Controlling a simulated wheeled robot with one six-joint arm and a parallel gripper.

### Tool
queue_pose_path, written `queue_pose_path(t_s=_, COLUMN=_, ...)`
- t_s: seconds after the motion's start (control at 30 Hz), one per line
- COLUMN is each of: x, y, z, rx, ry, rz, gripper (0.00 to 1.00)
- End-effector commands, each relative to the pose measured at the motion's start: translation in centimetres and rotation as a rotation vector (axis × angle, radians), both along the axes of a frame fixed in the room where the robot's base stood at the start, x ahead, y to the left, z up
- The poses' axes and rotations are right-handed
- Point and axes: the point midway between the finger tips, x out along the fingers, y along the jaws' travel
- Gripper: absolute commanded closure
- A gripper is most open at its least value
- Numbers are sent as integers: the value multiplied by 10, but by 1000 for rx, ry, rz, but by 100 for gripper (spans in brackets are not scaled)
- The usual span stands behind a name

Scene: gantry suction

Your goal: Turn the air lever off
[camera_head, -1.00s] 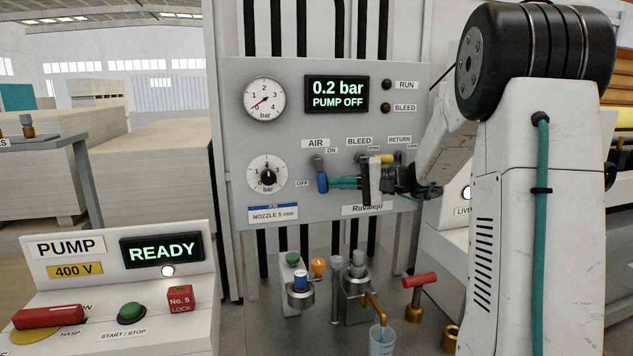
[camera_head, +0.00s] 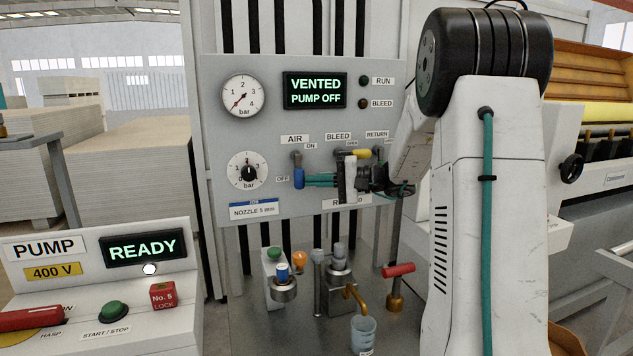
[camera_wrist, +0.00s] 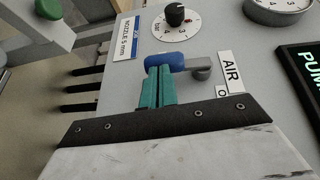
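The AIR lever's blue handle (camera_head: 299,178) hangs straight down from its grey pivot on the panel, just right of the OFF label (camera_head: 282,179). The ON label (camera_head: 310,146) is up and to the right. My gripper (camera_head: 307,180) comes in from the right with its teal fingertips at the handle. In the wrist view, the blue handle (camera_wrist: 165,62) lies right past the fingertips (camera_wrist: 158,72). The fingers are together with only a thin dark line between them, and nothing shows in their grip. I cannot tell if the tips touch the handle. The display (camera_head: 315,91) reads VENTED, PUMP OFF.
The yellow BLEED lever (camera_head: 356,154) and the RETURN valve are close above my gripper. A pressure dial (camera_head: 247,170) is left of the AIR lever. Below stand a red T-handle (camera_head: 398,270) and a cup (camera_head: 363,335). The pump box (camera_head: 110,275) is at lower left.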

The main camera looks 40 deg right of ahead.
Motion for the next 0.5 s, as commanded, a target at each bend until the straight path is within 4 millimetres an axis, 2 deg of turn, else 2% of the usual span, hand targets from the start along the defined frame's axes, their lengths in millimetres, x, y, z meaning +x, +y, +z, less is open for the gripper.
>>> queue_pose_path(t_s=0.27, x=-14, y=-17, z=0, rx=1, ry=0, rz=10, gripper=100)
queue_pose_path(t_s=0.5, x=-53, y=-57, z=-1, rx=0, ry=1, rz=9, gripper=100)
